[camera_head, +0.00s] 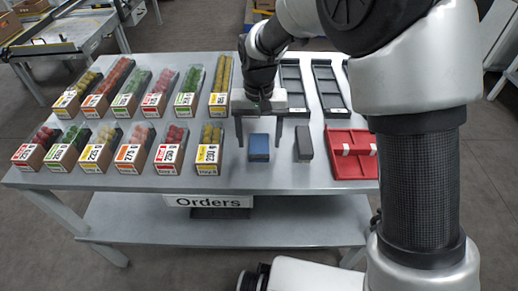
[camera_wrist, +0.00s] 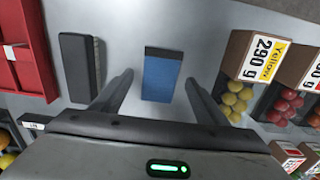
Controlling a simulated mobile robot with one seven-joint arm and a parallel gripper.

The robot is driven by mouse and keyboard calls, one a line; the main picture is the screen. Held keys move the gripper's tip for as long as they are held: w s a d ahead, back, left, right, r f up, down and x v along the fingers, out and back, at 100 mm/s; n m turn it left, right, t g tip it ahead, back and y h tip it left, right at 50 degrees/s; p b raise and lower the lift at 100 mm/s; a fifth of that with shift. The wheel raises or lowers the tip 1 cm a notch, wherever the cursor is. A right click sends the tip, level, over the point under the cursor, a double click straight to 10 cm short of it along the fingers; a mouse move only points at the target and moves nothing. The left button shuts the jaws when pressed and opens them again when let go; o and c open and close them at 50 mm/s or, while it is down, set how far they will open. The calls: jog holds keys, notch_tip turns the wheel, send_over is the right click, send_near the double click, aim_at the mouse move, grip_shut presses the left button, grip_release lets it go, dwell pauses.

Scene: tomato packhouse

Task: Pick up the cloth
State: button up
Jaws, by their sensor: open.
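The cloth (camera_head: 259,150) looks like a small flat blue rectangle with a darker band at one end. It lies on the grey table near the front edge, and in the wrist view (camera_wrist: 162,78) it sits in the middle. My gripper (camera_head: 259,138) is open and empty, pointing down at the cloth. In the wrist view its two fingers (camera_wrist: 159,80) show one on each side of the cloth, apart from it. The height of the fingertips above the table is hard to tell.
A dark grey block (camera_head: 304,143) lies right of the cloth, beside a red tray (camera_head: 356,170). Labelled punnets of tomatoes (camera_head: 208,155) stand in two rows at left. Black trays (camera_head: 328,87) lie behind at right. An "Orders" sign (camera_head: 208,201) hangs at the front.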

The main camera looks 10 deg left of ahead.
aim_at(259, 145)
jog(key=shift+f, duration=0.5)
jog(key=c, duration=1.1)
notch_tip(259, 145, up, 10)
jog(key=p, duration=0.2)
jog(key=shift+p, duration=0.3)
jog(key=shift+c, duration=0.2)
jog(key=o, duration=0.5)
jog(key=shift+c, duration=0.2)
jog(key=c, duration=0.3)
jog(key=shift+c, duration=0.2)
